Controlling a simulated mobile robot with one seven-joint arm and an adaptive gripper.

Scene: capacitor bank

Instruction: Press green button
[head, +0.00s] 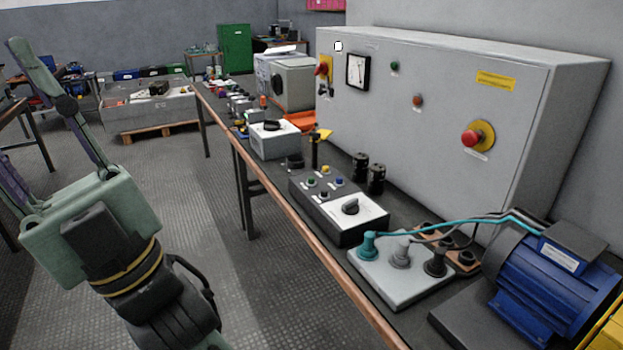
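A dark control box with a white front part (372,214) stands on the bench in the middle of the head view. A small green button (311,181) sits on its dark top, beside yellow, blue and black buttons and a black rotary knob (350,206). Another small green button or lamp (394,65) is on the grey cabinet's front. My gripper (92,212) is at the lower left, over the floor and well away from both. Its two fingers are spread and point up-left, with nothing seen between them. One fingertip is outside the picture.
The long bench (285,225) runs from back left to front right. The grey cabinet (450,110) stands behind it with red stop knobs. A blue motor (555,280) and a terminal plate with cables (400,285) are at front right.

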